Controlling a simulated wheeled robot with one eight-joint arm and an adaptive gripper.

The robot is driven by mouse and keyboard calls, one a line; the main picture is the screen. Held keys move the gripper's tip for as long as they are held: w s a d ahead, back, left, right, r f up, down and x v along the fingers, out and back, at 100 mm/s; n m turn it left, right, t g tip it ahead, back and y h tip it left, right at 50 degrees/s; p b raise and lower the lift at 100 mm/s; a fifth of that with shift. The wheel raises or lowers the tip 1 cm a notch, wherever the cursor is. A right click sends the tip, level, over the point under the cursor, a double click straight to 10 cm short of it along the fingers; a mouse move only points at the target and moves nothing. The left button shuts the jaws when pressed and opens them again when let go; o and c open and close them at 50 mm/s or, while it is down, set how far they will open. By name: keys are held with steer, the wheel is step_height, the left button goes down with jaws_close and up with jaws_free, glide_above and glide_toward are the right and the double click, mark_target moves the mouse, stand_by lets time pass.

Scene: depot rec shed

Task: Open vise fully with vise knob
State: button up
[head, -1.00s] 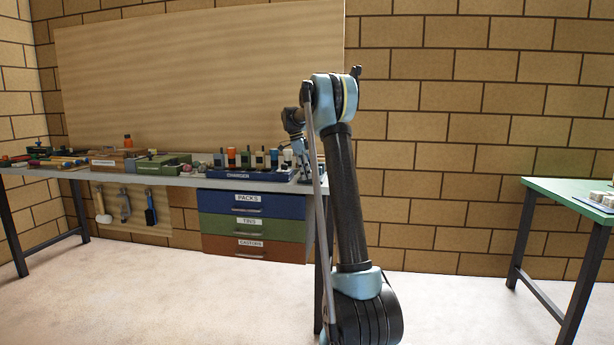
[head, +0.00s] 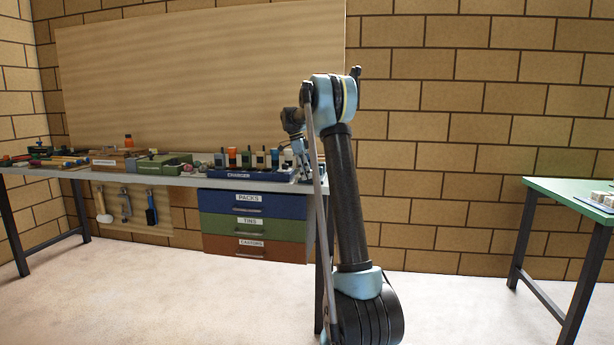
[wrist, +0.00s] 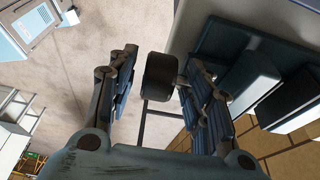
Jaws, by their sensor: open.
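A dark round knob (wrist: 160,76) shows in the wrist view, between the two fingers of my gripper (wrist: 163,62). The gripper is open, with a finger on either side of the knob; the right finger is close to it, and I cannot tell whether they touch. A blue-grey body (wrist: 228,50), apparently the vise, lies right of the knob, partly behind the right finger. How far its jaws stand open cannot be told. In the head view my gripper (head: 301,155) is at the right end of the workbench (head: 190,181), where my arm hides much of the vise area.
A blue charger rack (head: 250,175) with several packs stands left of the gripper on the bench. A green case (head: 165,165) and tools lie farther left. Drawers (head: 252,225) hang below. A green table (head: 570,192) stands at right, with open floor between.

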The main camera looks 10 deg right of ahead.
steer(key=v, duration=1.1)
steer(key=shift+a+r, duration=0.2)
steer(key=shift+r, duration=0.15)
steer(key=shift+w, duration=0.15)
